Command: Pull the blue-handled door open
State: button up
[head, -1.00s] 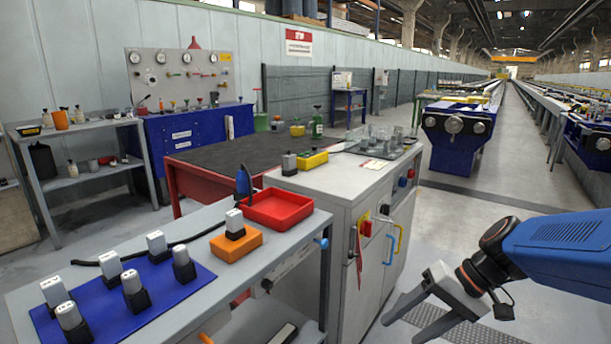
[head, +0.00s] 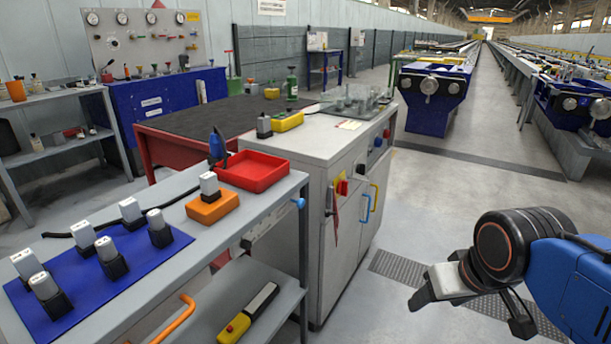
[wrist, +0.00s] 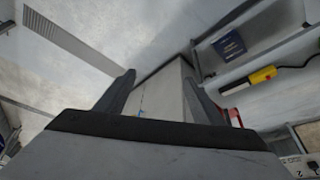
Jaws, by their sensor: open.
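In the head view the blue handle (head: 365,209) sits upright on a pale door (head: 347,248) of the grey-white cabinet (head: 320,165). The door looks shut. A yellow handle (head: 375,198) sits just to its right on the neighbouring door. My gripper (head: 470,314) is at the lower right, in front of the cabinet and apart from it, with its fingers spread and empty. In the wrist view the fingers (wrist: 160,97) are open, with a pale block-like surface beyond them.
Left of the cabinet is a grey bench (head: 185,268) with an orange handle (head: 175,320), a red tray (head: 253,171) and a blue mat (head: 100,280). A dark floor grating (head: 400,272) lies before the cabinet.

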aim_at(337, 265)
jog(key=i+l, duration=0.75)
